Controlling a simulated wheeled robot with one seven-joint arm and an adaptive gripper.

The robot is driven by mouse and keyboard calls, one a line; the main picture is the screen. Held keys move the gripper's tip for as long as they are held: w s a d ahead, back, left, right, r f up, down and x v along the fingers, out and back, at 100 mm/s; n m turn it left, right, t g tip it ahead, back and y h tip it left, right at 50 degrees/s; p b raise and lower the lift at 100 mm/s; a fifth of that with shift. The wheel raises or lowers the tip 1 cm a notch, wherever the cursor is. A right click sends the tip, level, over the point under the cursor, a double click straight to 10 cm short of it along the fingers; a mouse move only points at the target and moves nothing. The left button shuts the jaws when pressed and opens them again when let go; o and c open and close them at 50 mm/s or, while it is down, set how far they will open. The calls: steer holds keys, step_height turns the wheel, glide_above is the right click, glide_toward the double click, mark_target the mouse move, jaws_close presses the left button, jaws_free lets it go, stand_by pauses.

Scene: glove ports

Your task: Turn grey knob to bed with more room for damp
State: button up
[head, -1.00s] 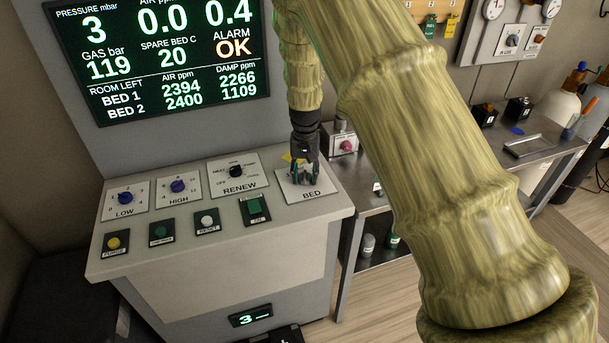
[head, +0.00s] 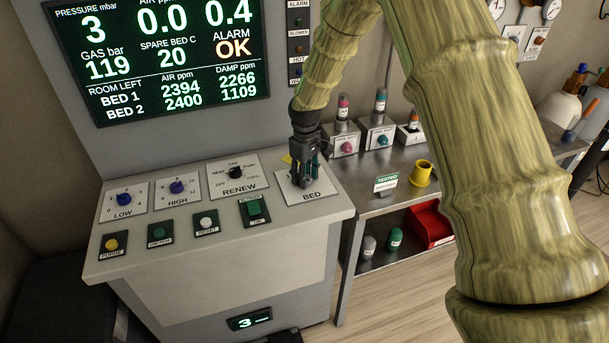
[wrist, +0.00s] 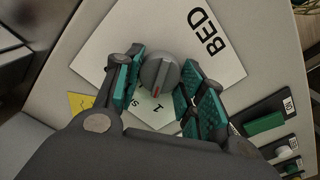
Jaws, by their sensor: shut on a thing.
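The grey knob (wrist: 160,70) sits on the white BED plate (wrist: 215,72), which also shows on the console in the head view (head: 325,194). My gripper (wrist: 162,82) has its teal-padded fingers on both sides of the knob and is shut on it. The knob's red mark points down in the wrist view, toward a printed "1". An "S" is printed left of it; other plate marks are hidden by my fingers. In the head view my gripper (head: 302,182) hides the knob. The display (head: 158,60) gives damp room as 2266 for BED 1 and 1109 for BED 2.
The RENEW dial (head: 236,172) is left of the BED plate, with the green button (head: 254,208) below it. A steel bench (head: 370,200) stands right of the console, holding a yellow cup (head: 421,173) and small boxes. A yellow tag lies beside the plate.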

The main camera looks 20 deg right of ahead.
steer(key=shift+n, duration=1.3)
steer(key=o, duration=1.1)
steer(key=shift+c, duration=0.2)
step_height(320, 180, up, 12)
